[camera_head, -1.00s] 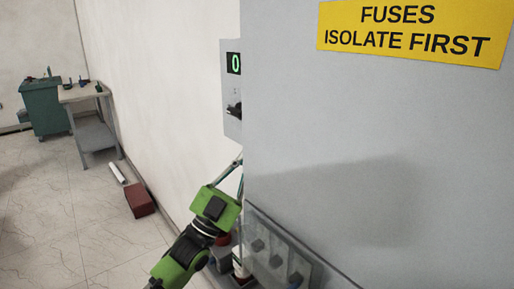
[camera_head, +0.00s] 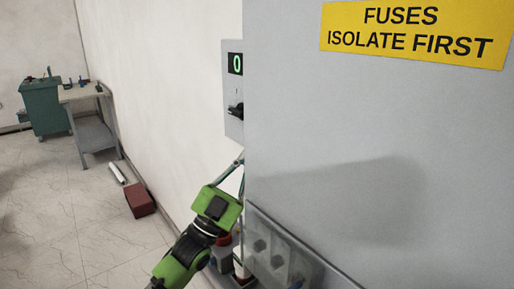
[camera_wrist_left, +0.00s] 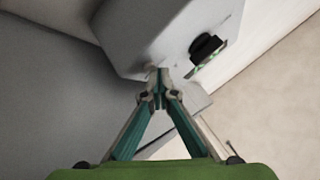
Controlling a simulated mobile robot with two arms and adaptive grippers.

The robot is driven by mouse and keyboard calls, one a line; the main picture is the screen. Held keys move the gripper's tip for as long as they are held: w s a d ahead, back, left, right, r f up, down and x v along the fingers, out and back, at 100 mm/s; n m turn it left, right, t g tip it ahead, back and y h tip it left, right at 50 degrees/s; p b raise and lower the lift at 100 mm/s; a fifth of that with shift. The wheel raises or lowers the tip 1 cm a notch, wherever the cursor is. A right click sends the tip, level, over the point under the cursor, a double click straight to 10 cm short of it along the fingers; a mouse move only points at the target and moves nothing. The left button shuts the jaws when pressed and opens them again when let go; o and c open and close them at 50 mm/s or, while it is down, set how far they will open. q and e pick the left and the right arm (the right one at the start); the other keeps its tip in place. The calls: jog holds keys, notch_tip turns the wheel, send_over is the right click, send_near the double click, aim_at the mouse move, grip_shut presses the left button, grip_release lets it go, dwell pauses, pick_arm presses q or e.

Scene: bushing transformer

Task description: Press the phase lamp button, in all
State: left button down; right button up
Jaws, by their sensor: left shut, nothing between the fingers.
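A grey wall panel (camera_head: 233,98) shows past the edge of the big grey cabinet. It carries a green "0" display (camera_head: 236,64) and a black knob (camera_head: 235,109). I cannot make out a phase lamp button for certain. My left gripper (camera_head: 241,160) is below the panel, its fingers pointing up and partly hidden by the cabinet edge. In the left wrist view my left gripper (camera_wrist_left: 159,92) is shut and empty, its tips over the lower edge of a grey box (camera_wrist_left: 150,40) with a black knob (camera_wrist_left: 206,48); contact cannot be told. My right gripper is not in view.
The big grey cabinet (camera_head: 350,130) with a yellow fuse sign (camera_head: 415,33) fills the right. A clear cover (camera_head: 290,255) is low on it. A red block (camera_head: 140,201), workbench (camera_head: 92,135) and green cart (camera_head: 43,107) stand at left. The floor between is open.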

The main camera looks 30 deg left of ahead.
pick_arm(q)
jog(key=shift+s+d+f, duration=0.1)
jog(key=shift+f, duration=0.1)
jog(key=shift+s+r+h, duration=0.1)
jog(key=shift+s+h, duration=0.2)
jog(key=shift+s, duration=0.15)
jog(key=shift+s+a+p, duration=0.1)
jog(key=shift+s+a, duration=0.25)
jog(key=shift+s, duration=0.4)
jog(key=shift+s+a+p, duration=0.15)
jog(key=shift+s+a, duration=0.2)
jog(key=shift+s, duration=0.45)
jog(key=shift+s+a+p, duration=0.1)
jog(key=shift+s+a, duration=0.25)
jog(key=shift+s, duration=0.4)
